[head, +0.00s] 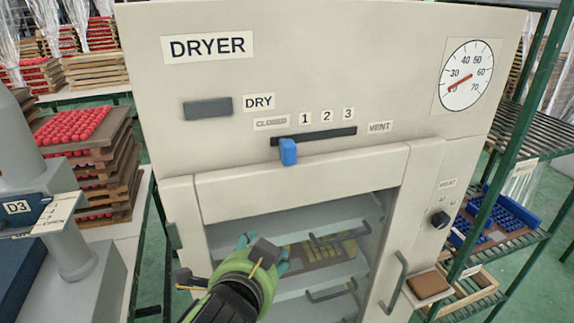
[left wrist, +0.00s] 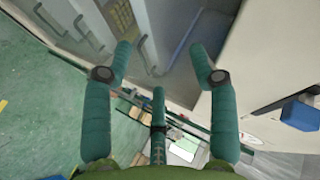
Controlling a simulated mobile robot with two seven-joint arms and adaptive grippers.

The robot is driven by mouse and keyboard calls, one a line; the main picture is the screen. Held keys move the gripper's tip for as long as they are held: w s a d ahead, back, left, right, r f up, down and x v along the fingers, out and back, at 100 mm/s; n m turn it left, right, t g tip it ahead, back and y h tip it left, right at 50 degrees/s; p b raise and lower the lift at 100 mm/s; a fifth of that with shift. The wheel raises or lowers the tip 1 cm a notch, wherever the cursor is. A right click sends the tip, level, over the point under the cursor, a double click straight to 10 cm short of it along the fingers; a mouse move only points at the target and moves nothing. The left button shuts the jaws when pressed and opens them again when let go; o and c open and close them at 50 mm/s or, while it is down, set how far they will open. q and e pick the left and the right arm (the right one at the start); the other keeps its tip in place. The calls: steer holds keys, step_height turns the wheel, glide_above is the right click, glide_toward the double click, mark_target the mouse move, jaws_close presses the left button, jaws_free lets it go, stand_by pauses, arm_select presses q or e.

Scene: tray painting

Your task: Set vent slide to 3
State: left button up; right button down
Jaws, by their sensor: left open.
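The vent slide's blue handle (head: 288,151) hangs from a dark horizontal slot (head: 325,135) on the dryer front. It sits near the slot's left end, below the right end of the CLOSED label (head: 271,124) and left of the 1. The 3 mark (head: 348,114) is near the slot's right end. My left gripper (head: 263,252) is below the handle, in front of the dryer's window, apart from the handle. In the left wrist view its teal fingers (left wrist: 162,52) are spread and empty, and the blue handle (left wrist: 300,113) shows at the right edge. My right gripper is not in view.
The dryer (head: 220,75) has a dark DRY bar (head: 208,108), a dial (head: 466,75), a HEAT knob (head: 440,220) and a door handle (head: 395,282). Stacked trays (head: 95,165) stand left. A green-framed rack (head: 515,150) stands right. The panel around the slide is clear.

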mark_target(288, 157)
arm_select(q)
steer(key=s+d+r+m+t, duration=0.1)
steer(key=d+r+m+t, duration=0.15)
steer(key=r, duration=0.55)
steer(key=d+r+m+t, duration=0.1)
steer(key=r+m+t, duration=0.25)
steer(key=r, duration=0.45)
steer(key=w, duration=0.1)
steer(key=w+p, duration=0.1)
steer(key=w, duration=0.1)
steer(key=w+p, duration=0.1)
steer(key=w, duration=0.1)
steer(key=shift+w+d+r, duration=0.1)
steer(key=shift+w+d, duration=0.1)
steer(key=shift+d, duration=0.1)
steer(key=shift+w+f, duration=0.2)
steer(key=shift+w, duration=0.45)
steer(key=shift+d, duration=0.1)
jaws_close()
steer(key=shift+w, duration=0.1)
